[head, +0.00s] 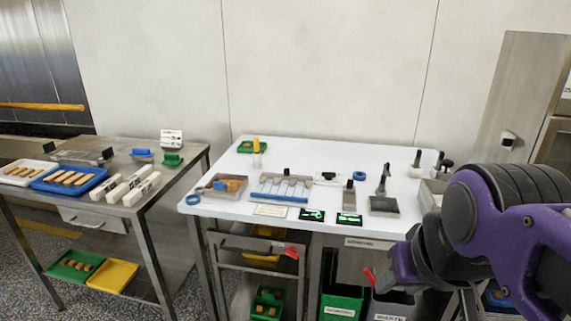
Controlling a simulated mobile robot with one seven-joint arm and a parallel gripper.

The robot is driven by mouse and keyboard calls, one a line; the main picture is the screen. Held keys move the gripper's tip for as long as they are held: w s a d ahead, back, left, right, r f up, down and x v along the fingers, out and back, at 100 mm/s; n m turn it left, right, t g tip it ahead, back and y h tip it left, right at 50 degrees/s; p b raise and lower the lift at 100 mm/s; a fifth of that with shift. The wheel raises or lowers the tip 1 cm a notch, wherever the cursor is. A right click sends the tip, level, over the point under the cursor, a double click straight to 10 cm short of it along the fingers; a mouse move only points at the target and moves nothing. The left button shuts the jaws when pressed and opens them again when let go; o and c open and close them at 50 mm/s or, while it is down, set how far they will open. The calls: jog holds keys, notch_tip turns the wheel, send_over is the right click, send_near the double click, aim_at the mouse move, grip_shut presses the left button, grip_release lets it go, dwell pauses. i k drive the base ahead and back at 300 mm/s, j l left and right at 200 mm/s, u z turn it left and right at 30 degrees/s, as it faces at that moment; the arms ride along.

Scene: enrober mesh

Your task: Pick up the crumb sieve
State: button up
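I cannot tell for certain which object is the crumb sieve. A shallow grey metal frame with black end grips (82,156) lies at the back of the left steel table, behind the blue tray, and may be it. Its mesh is too small to make out. My purple and black arm comes in from the right. My gripper (400,272) is low, near the front right edge of the white table and far from that frame. Its fingers are not clear, and I see nothing held in it.
The white table (232,210) carries metal trays, black-handled tools, blue rings and two green-lit displays. The left table holds a blue tray (95,181) of bars, white blocks and a green block. Bins (342,301) stand below. A floor gap separates the tables.

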aim_at(226, 187)
jog(key=j+z, duration=0.55)
jog(key=j, duration=0.2)
jog(key=k+j+z, duration=0.1)
jog(key=j, duration=0.3)
jog(key=k+j+z, duration=0.15)
jog(key=j, duration=0.3)
jog(key=i, duration=0.05)
